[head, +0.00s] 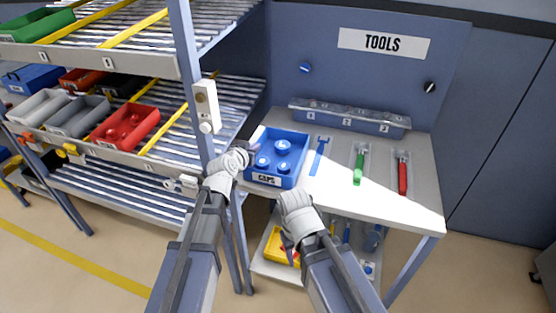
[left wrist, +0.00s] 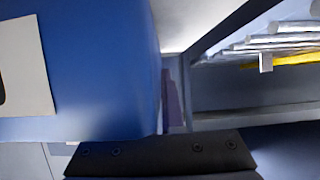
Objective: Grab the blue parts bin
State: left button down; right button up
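The blue parts bin (head: 289,181) stands on the workbench near its left front corner. It holds several round blue caps, and its front label reads CAPS. My left gripper (head: 251,150) is at the bin's left side, very close to it; whether it touches cannot be told. In the left wrist view the bin's blue wall (left wrist: 95,70) and part of its white label fill the left side, above a dark gripper part. The left fingers are mostly hidden.
The workbench (head: 345,205) carries a blue tool, a green-handled tool (head: 359,165) and a red-handled tool (head: 403,175). A rack with bins, including a red bin (head: 125,128), is at left.

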pick_arm(q)
jog(key=shift+r, duration=0.25)
dwell(0.3)
